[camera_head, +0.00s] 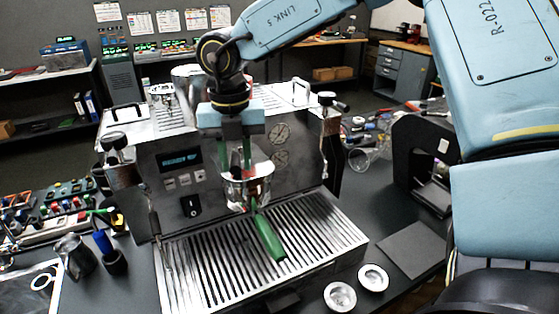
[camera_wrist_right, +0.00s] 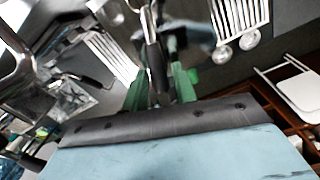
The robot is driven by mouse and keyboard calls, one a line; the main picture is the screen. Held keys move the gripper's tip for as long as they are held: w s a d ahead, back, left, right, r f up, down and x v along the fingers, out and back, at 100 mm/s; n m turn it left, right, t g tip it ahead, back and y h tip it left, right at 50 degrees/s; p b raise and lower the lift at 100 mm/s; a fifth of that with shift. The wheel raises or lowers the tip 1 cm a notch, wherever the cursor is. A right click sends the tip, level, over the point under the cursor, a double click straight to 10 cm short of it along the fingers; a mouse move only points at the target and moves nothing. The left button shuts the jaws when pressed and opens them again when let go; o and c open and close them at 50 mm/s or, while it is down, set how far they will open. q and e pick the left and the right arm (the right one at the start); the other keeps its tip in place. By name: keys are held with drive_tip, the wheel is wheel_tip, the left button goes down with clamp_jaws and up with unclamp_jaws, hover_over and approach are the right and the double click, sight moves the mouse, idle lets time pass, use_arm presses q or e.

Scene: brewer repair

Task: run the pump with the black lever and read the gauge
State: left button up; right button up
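The brewer is a steel machine (camera_head: 150,160) with a lit display, a black switch (camera_head: 190,205) and two round dials on its front, the upper gauge (camera_head: 280,134) and lower gauge (camera_head: 281,159). My right gripper (camera_head: 237,160) points down in front of the group head, left of the dials. Its green fingers stand apart. In the right wrist view a dark lever-like handle (camera_wrist_right: 154,62) shows between the fingers (camera_wrist_right: 160,85); I cannot tell whether they touch it. A green-handled portafilter (camera_head: 268,238) sits below the gripper. The gauge needles are too small to read. My left gripper is out of view.
A slatted drip tray (camera_head: 330,228) lies in front of the machine. Two small metal baskets (camera_head: 340,296) are to its right, near a dark flat mat (camera_head: 412,249). A steel jug (camera_head: 75,254) stands at left. A black grinder-like stand (camera_head: 412,150) is at right.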

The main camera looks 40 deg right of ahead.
drive_tip(key=d+n, duration=0.1)
drive_tip(key=s+d+n, duration=0.1)
drive_tip(key=n, duration=0.1)
drive_tip(key=shift+s+d+n, duration=0.15)
drive_tip(key=shift+d+n, duration=0.05)
drive_tip(key=shift+n, duration=0.1)
drive_tip(key=shift+s+d+n, duration=0.2)
drive_tip(key=shift+d+n, duration=1.15)
drive_tip(key=shift+n, duration=0.65)
drive_tip(key=o, duration=0.4)
wheel_tip(320, 180, up, 7)
